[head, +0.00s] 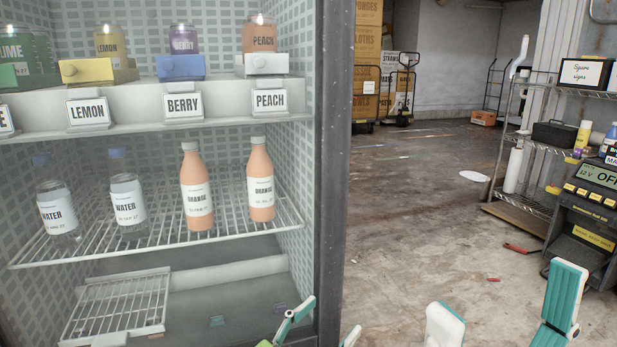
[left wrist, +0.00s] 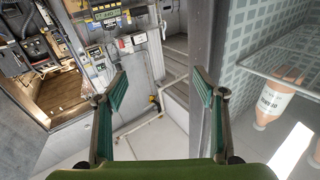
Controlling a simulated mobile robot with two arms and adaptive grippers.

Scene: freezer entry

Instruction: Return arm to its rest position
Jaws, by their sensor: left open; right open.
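My left gripper (head: 325,318) shows at the bottom of the head view, low in front of the freezer's right edge post. In the left wrist view the same gripper (left wrist: 160,80) has its two teal-lined fingers wide apart with nothing between them. My right gripper (head: 506,292) is at the bottom right of the head view, its white and teal fingers spread apart and empty over the floor. Most of both arms is out of view.
The open cabinet's wire shelf (head: 160,235) holds water bottles (head: 128,208) and orange bottles (head: 260,185). Its dark edge post (head: 335,150) stands close by my left gripper. A black device (head: 585,235) and a shelving rack (head: 530,150) are at right. The middle floor (head: 420,230) is mostly clear.

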